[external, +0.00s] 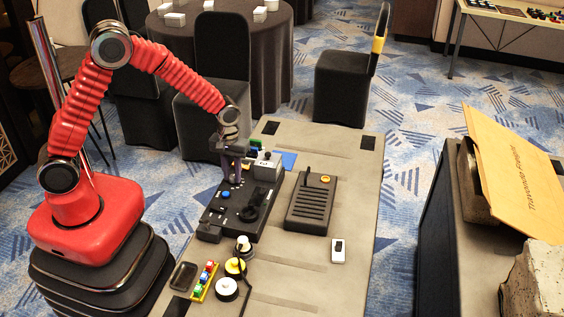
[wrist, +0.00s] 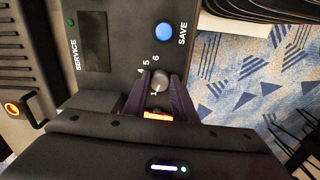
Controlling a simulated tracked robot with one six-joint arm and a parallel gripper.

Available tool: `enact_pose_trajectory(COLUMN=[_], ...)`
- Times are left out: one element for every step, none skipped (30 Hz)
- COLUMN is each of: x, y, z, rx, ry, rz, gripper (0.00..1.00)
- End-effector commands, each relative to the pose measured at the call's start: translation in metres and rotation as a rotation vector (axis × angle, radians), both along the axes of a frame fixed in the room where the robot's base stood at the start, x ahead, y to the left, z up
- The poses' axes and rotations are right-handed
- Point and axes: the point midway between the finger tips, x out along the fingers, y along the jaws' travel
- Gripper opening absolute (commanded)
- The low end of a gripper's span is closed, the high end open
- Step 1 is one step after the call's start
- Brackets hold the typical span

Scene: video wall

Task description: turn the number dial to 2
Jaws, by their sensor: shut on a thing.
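The number dial (wrist: 160,80) is a small grey knob on a dark control panel (wrist: 122,22), with white numerals around it. I can read 4, 5, 6 and a 1 close beside the knob. My gripper (wrist: 163,84) has its two dark fingers on either side of the knob, shut on it. The fingers cover part of the numeral ring, so the 2 is hidden and I cannot tell where the dial points. In the external view, my gripper (external: 234,178) reaches down to the panel (external: 215,217); the dial is hidden there.
A blue SAVE button (wrist: 163,32) sits near the dial, and a green SERVICE light (wrist: 71,22) sits further left. A black ribbed box (external: 312,205) stands right of the panel on the grey table (external: 345,160). A white remote (external: 338,250) and coloured blocks (external: 205,280) lie nearer.

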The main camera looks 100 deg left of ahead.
Motion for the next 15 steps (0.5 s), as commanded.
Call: enact_pose_trajectory(x=[0.0004,0.0004,0.0004,0.0004,0.0004,0.0004,0.0004,0.0004,0.0004,0.0004,0.0003,0.0003,0.0003,0.0003,0.0002], y=[0.0001,0.0001,0.0002,0.0002,0.0002,0.0002,0.0002,0.0002,0.0002,0.0002,0.0002,0.0002,0.0002,0.0002,0.0003], z=[0.0003,0.0003,0.0004,0.0004,0.0004,0.0004,0.0004,0.0004,0.0004,0.0005,0.0005,0.0005,0.0005,0.0005,0.0005], rx=[0.001,0.001,0.001,0.001,0.001,0.001,0.001,0.001,0.001,0.001,0.001,0.001,0.001,0.001,0.001], ry=[-0.001,-0.001,-0.001,-0.001,-0.001,-0.001,-0.001,-0.001,-0.001,-0.001,-0.001,-0.001,-0.001,-0.001,-0.001], rz=[-0.003,-0.006,-0.01,-0.015,-0.022,-0.033,-0.043,-0.053,-0.07,-0.083,-0.099,-0.121,-0.139,-0.157,-0.184], gripper=[0.02,0.02,0.02,0.02,0.02,0.02,0.02,0.02,0.02,0.02,0.02,0.02,0.02,0.02,0.02])
